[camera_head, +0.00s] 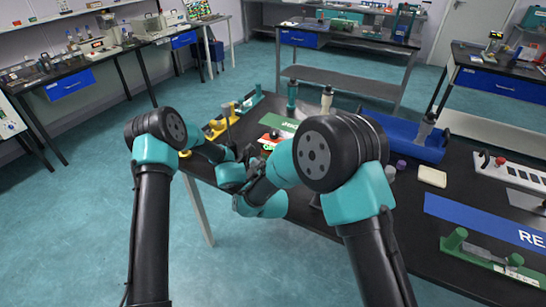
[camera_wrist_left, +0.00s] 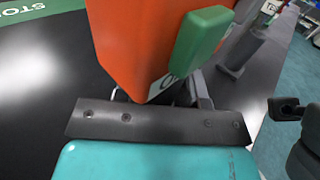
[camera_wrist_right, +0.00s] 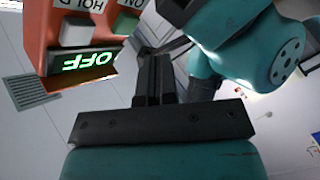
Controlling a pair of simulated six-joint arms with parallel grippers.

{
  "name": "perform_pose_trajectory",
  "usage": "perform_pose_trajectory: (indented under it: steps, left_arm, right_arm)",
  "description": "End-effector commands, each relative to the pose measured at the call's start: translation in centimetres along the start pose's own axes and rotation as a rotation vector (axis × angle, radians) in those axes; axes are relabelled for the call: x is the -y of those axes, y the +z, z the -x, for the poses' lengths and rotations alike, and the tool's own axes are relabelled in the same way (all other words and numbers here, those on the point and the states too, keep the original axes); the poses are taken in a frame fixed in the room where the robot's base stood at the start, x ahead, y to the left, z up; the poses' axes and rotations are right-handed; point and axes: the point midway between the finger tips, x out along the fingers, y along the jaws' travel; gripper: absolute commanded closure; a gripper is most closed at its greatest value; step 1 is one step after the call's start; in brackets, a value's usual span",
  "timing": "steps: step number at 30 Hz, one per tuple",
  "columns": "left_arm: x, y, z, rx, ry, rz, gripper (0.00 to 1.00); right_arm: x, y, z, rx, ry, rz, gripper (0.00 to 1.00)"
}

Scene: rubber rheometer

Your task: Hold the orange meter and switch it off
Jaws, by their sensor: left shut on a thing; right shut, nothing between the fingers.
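The orange meter (camera_wrist_left: 135,40) fills the top middle of the left wrist view, with a green block (camera_wrist_left: 201,45) on its side. My left gripper (camera_wrist_left: 160,95) is shut on it; the contact is partly hidden. In the right wrist view, the meter (camera_wrist_right: 45,55) is at the upper left. Its dark display (camera_wrist_right: 85,63) reads OFF in lit green letters, near a pale HOLD key (camera_wrist_right: 80,33) and a green key (camera_wrist_right: 125,22). My right gripper (camera_wrist_right: 153,75) is shut and empty, beside the meter. In the head view, my arms largely hide this area.
The black bench (camera_head: 400,215) carries a blue tray (camera_head: 400,135) right of my arms, a pale block (camera_head: 432,176) and a green-ended fixture (camera_head: 485,255) at the front right. Yellow stands (camera_head: 215,127) are at its left end. Open floor lies to the left.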

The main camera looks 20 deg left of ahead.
Motion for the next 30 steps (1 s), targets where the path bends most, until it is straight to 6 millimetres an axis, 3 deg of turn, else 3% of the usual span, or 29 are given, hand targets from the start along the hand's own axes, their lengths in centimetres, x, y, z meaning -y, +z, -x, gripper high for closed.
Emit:
perform_pose_trajectory:
  steps: [15, 25, 26, 30]
  left_arm:
    - [0.0, 0.0, 0.0, 0.000, 0.000, 0.000, 1.00]
    - [0.0, 0.0, 0.0, 0.000, 0.000, 0.000, 1.00]
    - [0.0, 0.0, 0.0, 0.000, 0.000, 0.000, 0.60]
    - [0.0, 0.0, 0.0, 0.000, 0.000, 0.000, 0.47]
  right_arm:
    - [2.1, -2.0, 2.8, -0.001, -0.002, 0.001, 1.00]
    - [2.2, -2.2, 3.1, 0.001, 0.000, 0.000, 1.00]
    - [2.2, -2.2, 3.1, 0.001, 0.000, 0.000, 1.00]
    - [2.2, -2.2, 3.1, 0.000, 0.000, 0.000, 1.00]
